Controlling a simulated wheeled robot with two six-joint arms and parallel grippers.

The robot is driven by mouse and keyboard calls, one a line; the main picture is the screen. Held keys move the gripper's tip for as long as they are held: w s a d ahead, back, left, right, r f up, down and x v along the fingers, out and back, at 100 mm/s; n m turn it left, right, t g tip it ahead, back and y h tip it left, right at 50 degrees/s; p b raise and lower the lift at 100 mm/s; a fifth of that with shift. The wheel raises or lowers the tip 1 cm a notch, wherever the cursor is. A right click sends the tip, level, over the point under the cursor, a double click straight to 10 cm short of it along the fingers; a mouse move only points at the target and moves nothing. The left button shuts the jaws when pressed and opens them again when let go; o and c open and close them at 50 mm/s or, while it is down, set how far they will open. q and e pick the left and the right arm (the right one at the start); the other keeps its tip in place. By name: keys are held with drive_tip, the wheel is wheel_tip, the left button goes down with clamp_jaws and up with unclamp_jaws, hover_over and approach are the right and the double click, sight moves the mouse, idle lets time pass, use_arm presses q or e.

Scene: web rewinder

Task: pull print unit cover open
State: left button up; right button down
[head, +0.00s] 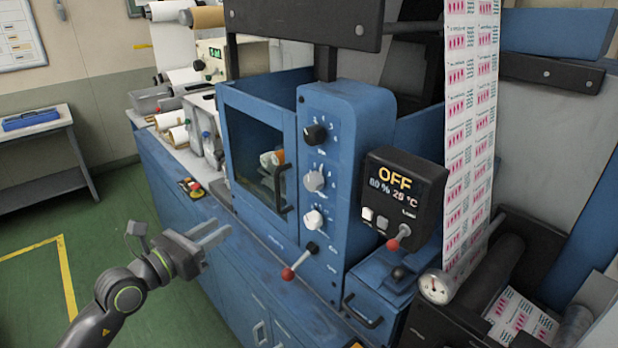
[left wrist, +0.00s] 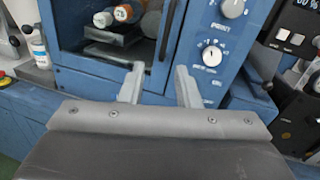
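The print unit cover (head: 228,92) is a blue-framed door with a clear pane on the front of the blue machine. It looks shut. Its dark vertical bar handle (head: 281,190) is at the right edge of the door. The handle also shows in the left wrist view (left wrist: 167,30), at top centre. My left gripper (head: 222,233) is open and empty, in front of and below the door. In the left wrist view its two fingers (left wrist: 160,72) are apart and point toward the handle's lower end, with nothing between them. My right gripper is not in view.
A panel with several knobs (head: 314,181) stands right of the door, with a red-tipped lever (head: 288,273) below. A display box (head: 403,195) reads OFF. A white bottle (left wrist: 38,48) stands left of the door. Green floor is free at left.

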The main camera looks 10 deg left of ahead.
sight(276, 188)
use_arm(q)
drive_tip(key=shift+m, duration=0.7)
drive_tip(key=p+x, duration=0.1)
drive_tip(key=x, duration=0.5)
drive_tip(key=r+x, duration=0.1)
drive_tip(key=x, duration=0.5)
drive_tip(key=d+p+x, duration=0.1)
drive_tip(key=x, duration=0.5)
drive_tip(key=shift+s+r+p, duration=0.25)
drive_tip(key=shift+r+p, duration=0.1)
drive_tip(key=shift+c, duration=0.2)
clamp_jaws()
